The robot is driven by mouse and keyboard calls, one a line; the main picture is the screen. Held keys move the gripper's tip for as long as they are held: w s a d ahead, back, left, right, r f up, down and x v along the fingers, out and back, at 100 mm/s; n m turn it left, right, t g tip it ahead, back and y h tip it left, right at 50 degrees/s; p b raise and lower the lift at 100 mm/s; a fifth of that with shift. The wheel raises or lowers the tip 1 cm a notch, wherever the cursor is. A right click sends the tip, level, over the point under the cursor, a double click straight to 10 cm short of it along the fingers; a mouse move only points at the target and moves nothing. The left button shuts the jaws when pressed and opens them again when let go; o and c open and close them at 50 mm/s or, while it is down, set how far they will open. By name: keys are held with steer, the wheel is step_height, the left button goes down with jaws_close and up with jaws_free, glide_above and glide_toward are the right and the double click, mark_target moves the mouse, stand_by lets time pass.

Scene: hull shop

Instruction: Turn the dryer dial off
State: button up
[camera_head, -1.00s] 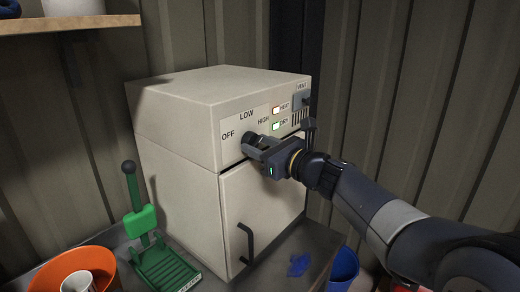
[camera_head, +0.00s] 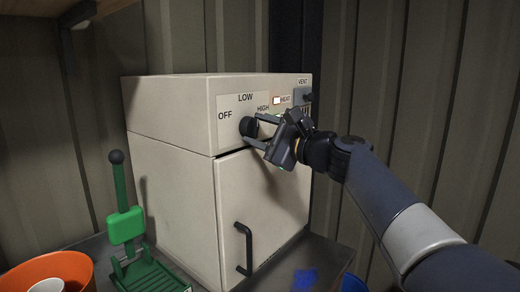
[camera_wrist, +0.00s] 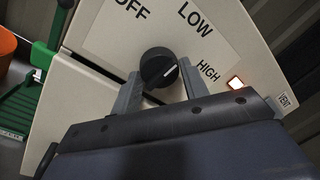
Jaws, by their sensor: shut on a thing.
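The dryer dial (camera_head: 248,127) is a round black knob on the upper front panel of the cream dryer (camera_head: 170,190), near the OFF, LOW and HIGH labels. In the wrist view the dial (camera_wrist: 158,66) has a white mark pointing right and slightly up, about between LOW and HIGH. My gripper (camera_head: 254,129) is shut on the dial, one finger above and one below in the head view. In the wrist view my gripper's fingers (camera_wrist: 162,84) stand on either side of the dial.
A VENT switch (camera_head: 308,97) is right of my gripper. A dark door handle (camera_head: 244,248) sticks out below. A green press-like tool (camera_head: 127,226) and an orange bowl (camera_head: 50,270) stand at left. Corrugated walls (camera_head: 420,110) close off the back and right.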

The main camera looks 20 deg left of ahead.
steer(key=n+b, duration=0.1)
steer(key=n, duration=0.1)
steer(key=n+b, duration=0.2)
steer(key=shift+w+f+g+y+b, duration=0.1)
steer(key=shift+f+g+y+b, duration=0.2)
steer(key=shift+f, duration=0.1)
steer(key=n+b, duration=0.2)
steer(key=n, duration=0.3)
steer(key=n+g+b, duration=0.1)
steer(key=n+b, duration=0.2)
steer(key=n, duration=0.2)
steer(key=shift+w+r+g, duration=0.1)
steer(key=shift+r+g, duration=0.1)
steer(key=shift+g, duration=0.1)
steer(key=shift+n, duration=0.5)
steer(key=o, duration=0.9)
steer(key=shift+r, duration=0.1)
steer(key=shift+o, duration=0.3)
steer(key=b+v, duration=0.2)
steer(key=v, duration=0.9)
